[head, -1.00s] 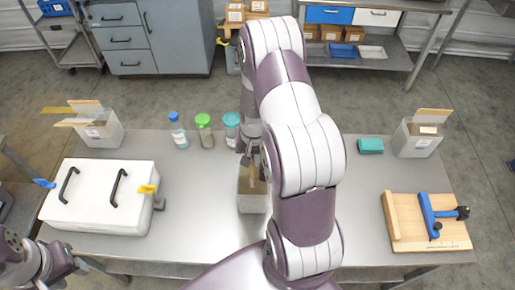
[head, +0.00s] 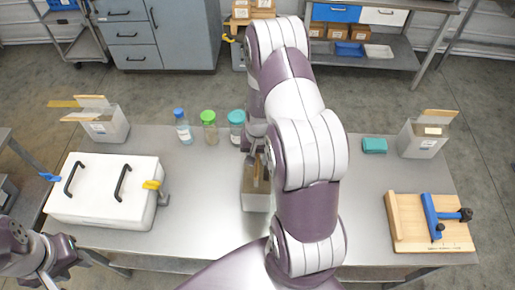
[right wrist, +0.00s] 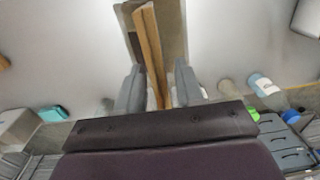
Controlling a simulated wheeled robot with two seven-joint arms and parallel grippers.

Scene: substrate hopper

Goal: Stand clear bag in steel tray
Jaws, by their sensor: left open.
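A narrow grey steel tray (head: 255,199) stands at the table's middle, partly hidden by my right arm. Tan upright strips (head: 256,172) rise inside it. My right gripper (head: 252,155) is above the tray, pointing down, its tips largely hidden by the arm. In the right wrist view its two fingers (right wrist: 158,88) lie either side of the tan strips (right wrist: 152,50); whether they grip anything is unclear. I cannot make out a clear bag with certainty. My left gripper (head: 48,282) is open and empty at the lower left, off the table's front corner.
A white lidded box (head: 100,200) with black handles is left. Three capped bottles (head: 209,130) stand behind the tray. Grey bins stand at the back left (head: 108,128) and back right (head: 420,140). A teal block (head: 374,145) and wooden board with blue clamp (head: 402,230) are right.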

